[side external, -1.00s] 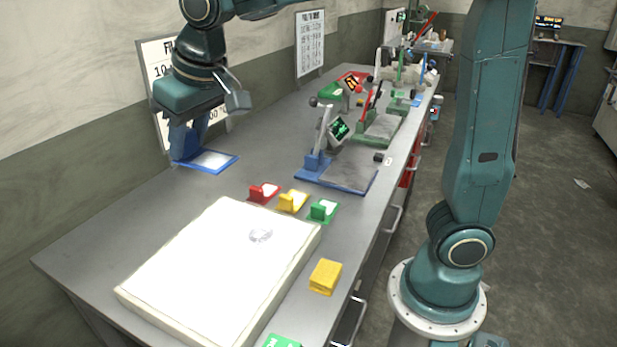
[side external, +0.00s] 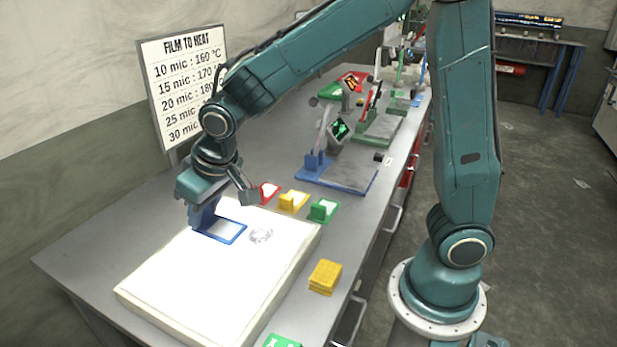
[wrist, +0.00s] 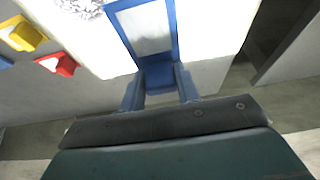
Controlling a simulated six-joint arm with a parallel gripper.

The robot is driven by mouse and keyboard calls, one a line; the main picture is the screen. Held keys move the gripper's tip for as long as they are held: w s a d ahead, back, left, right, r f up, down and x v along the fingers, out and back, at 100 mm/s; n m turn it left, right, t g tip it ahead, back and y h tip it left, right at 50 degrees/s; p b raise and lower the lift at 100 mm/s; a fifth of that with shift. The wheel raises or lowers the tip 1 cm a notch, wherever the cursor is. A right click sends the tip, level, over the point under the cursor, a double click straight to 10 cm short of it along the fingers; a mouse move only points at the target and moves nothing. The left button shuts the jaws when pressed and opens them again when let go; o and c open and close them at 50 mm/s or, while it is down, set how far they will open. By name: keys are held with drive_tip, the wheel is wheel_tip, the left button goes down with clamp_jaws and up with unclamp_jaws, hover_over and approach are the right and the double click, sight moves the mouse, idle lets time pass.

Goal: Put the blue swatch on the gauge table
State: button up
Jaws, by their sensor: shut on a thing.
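My gripper (side external: 203,214) is shut on the tab of the blue swatch (side external: 226,231), a blue frame with a pale film inside. The swatch is over the back left part of a broad white lit slab (side external: 200,280). This slab looks like the gauge table, though no label shows. I cannot tell whether the swatch touches it. In the wrist view my gripper (wrist: 160,88) has its fingers either side of the blue tab, and the swatch (wrist: 146,30) extends beyond them above the white surface. The fingers partly hide the tab in the side view.
A crumpled clear film (side external: 261,236) lies on the slab beside the swatch. Red (side external: 268,191), yellow (side external: 293,201) and green (side external: 323,209) swatches stand behind it. A yellow block stack (side external: 325,277) is to its right. A blue lever device (side external: 338,174) stands farther back.

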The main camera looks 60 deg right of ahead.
sight(212, 226)
drive_tip(key=shift+f, duration=0.95)
drive_tip(key=shift+f, duration=2.1)
drive_tip(key=shift+f, duration=0.1)
drive_tip(key=o, duration=1)
drive_tip(key=shift+v, duration=6.1)
